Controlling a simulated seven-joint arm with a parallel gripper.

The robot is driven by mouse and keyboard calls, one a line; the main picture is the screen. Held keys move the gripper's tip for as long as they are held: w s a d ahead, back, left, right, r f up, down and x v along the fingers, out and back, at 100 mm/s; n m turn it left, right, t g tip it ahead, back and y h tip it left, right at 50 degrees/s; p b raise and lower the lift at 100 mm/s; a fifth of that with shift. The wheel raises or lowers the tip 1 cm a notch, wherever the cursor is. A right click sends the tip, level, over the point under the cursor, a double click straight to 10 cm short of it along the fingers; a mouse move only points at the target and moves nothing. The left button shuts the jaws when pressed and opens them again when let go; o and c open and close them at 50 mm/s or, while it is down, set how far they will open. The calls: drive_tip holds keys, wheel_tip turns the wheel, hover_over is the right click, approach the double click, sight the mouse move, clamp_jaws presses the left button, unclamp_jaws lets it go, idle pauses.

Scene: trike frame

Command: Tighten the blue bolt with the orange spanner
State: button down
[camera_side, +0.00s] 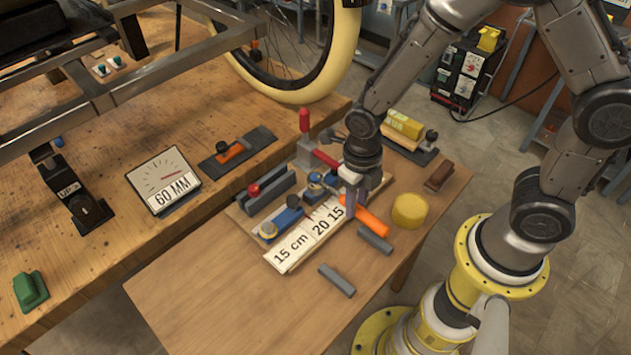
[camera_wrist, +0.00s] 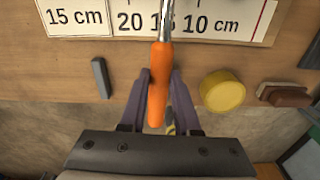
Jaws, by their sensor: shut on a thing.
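The orange spanner (camera_wrist: 158,85) has an orange handle and a silver shaft that runs off the top of the wrist view. My gripper (camera_wrist: 159,78) is shut on its handle, one finger on each side. In the side view the orange handle (camera_side: 364,214) shows below my gripper (camera_side: 357,196), low over the small table by the white ruler strip. The spanner's head is hidden in both views. A blue part (camera_side: 41,153) sits under the trike frame at the left, above a black foot; I cannot tell whether it is the blue bolt.
A ruler strip (camera_side: 290,250), grey bars (camera_side: 336,280), a yellow round block (camera_side: 409,211) and a red-handled clamp (camera_side: 304,122) crowd the small table. A gauge marked 60 MM (camera_side: 163,178) and a green block (camera_side: 30,290) stand on the workbench.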

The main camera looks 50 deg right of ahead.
drive_tip(key=shift+w+a+m, duration=0.2)
drive_tip(key=shift+a+m, duration=0.8)
drive_tip(key=shift+a, duration=0.1)
idle(0.6)
drive_tip(key=shift+w+a+m, duration=0.25)
drive_tip(key=shift+a+m, duration=0.3)
drive_tip(key=shift+w+a+m, duration=0.2)
drive_tip(key=shift+a+m, duration=0.35)
idle(0.7)
drive_tip(key=shift+w+a+r+m, duration=0.1)
drive_tip(key=shift+w+a+m, duration=0.4)
drive_tip(key=shift+a+m, duration=0.25)
drive_tip(key=shift+w+a+m, duration=0.45)
drive_tip(key=shift+a+m, duration=0.25)
drive_tip(key=shift+m, duration=0.05)
idle(1.0)
drive_tip(key=shift+s+d+n, duration=0.55)
drive_tip(key=shift+d+n, duration=0.3)
drive_tip(key=shift+n, duration=0.05)
idle(1.1)
